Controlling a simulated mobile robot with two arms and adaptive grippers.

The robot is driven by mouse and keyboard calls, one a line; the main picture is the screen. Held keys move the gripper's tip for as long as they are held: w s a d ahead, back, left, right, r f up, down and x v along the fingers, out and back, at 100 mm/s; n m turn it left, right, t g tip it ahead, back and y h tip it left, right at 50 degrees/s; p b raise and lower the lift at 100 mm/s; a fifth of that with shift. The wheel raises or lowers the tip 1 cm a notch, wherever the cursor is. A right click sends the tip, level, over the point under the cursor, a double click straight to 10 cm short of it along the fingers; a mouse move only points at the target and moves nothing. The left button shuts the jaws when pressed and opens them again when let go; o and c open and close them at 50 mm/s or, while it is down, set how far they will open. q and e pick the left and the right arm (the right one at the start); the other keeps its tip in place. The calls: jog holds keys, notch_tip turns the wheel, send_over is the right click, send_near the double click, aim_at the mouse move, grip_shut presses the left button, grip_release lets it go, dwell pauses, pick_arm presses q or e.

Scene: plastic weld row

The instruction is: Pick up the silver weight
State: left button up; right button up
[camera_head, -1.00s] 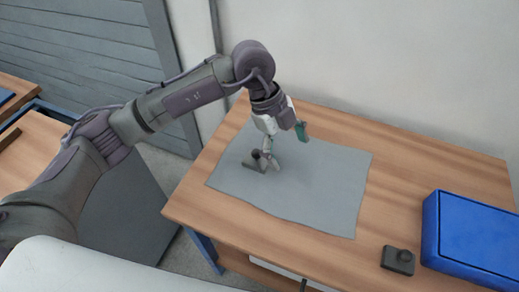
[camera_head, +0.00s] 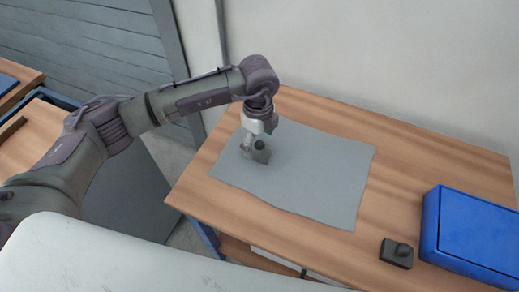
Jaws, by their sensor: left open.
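The silver weight (camera_head: 262,156), a grey block with a dark round knob on top, sits upright on the grey mat (camera_head: 310,185) near its far left part. My left gripper (camera_head: 254,147) is open and points down right at the weight. One finger shows at the left side of the block, beside the knob. The other finger is hard to make out, and I cannot tell whether the fingers touch the weight. My right gripper is not in view.
The mat lies on a wooden table (camera_head: 430,160) and is otherwise clear. A black weight-like block with a knob (camera_head: 396,254) stands at the front right, beside a blue box (camera_head: 470,232). A pale wall runs behind the table.

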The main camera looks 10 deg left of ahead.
aim_at(260, 148)
pick_arm(q)
jog(key=shift+d+f, duration=0.2)
jog(key=shift+f, duration=1.75)
jog(key=shift+r, duration=0.1)
grip_shut()
